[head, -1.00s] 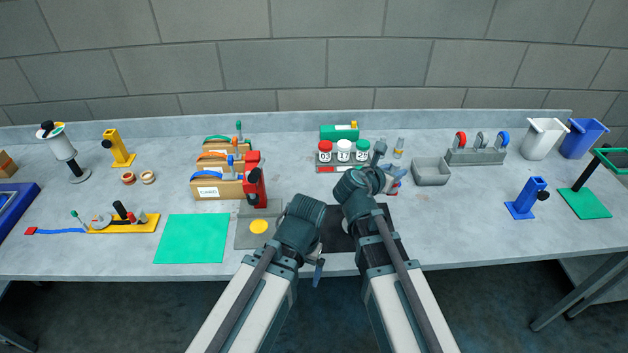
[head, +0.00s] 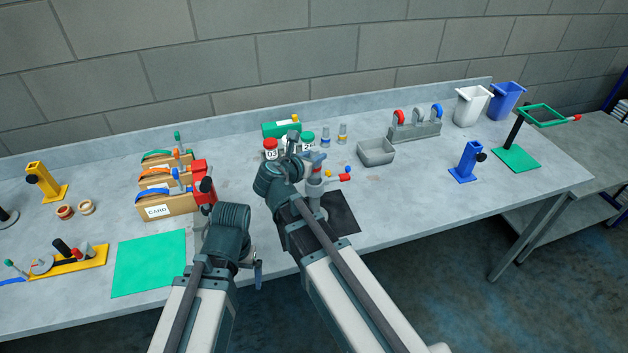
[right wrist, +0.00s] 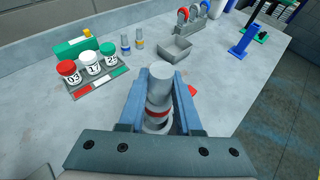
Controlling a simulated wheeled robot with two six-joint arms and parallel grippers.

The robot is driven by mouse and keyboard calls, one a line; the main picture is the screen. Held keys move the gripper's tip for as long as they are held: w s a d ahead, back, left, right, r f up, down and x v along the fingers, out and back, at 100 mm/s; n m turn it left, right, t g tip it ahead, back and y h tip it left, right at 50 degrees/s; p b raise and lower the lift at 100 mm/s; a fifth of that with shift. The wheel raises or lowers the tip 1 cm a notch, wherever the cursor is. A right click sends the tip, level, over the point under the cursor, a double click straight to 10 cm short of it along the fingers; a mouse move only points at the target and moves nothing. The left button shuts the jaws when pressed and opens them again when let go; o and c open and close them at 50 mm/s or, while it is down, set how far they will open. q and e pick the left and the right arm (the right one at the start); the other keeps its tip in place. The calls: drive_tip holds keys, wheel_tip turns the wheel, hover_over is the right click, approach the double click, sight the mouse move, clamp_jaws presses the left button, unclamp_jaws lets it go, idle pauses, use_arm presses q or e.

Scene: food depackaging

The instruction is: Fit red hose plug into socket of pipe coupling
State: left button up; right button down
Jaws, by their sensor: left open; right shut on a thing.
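My right gripper (head: 315,172) is shut on a grey stepped cylinder with a red band, which looks like the red hose plug (head: 316,170). My left gripper (head: 257,272) is open and empty near the table's front edge, left of the right arm.
A dark mat (head: 342,213) lies beside the right gripper. Behind stand labelled bottles (right wrist: 90,63) in a rack and a grey bin (head: 376,151). A blue stand (head: 467,161) is to the right. A green mat (head: 150,262) and card boxes (head: 160,206) are left. The table's right front is clear.

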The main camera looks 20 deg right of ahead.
use_arm(q)
drive_tip(key=shift+f+b, duration=0.3)
drive_tip(key=shift+f, duration=0.65)
use_arm(e)
drive_tip(key=shift+f, duration=0.95)
use_arm(q)
drive_tip(key=shift+f, duration=0.1)
use_arm(e)
drive_tip(key=shift+f, duration=0.1)
use_arm(q)
wheel_tip(320, 180, down, 3)
drive_tip(key=b, duration=0.3)
drive_tip(key=shift+f+b, duration=0.2)
drive_tip(key=shift+b, duration=0.15)
use_arm(e)
wheel_tip(320, 180, down, 4)
drive_tip(key=shift+r, duration=0.25)
drive_tip(key=shift+f, duration=0.2)
use_arm(q)
drive_tip(key=shift+f, duration=0.15)
use_arm(e)
drive_tip(key=c, duration=0.6)
unclamp_jaws()
drive_tip(key=shift+r, duration=0.1)
drive_tip(key=shift+r, duration=0.1)
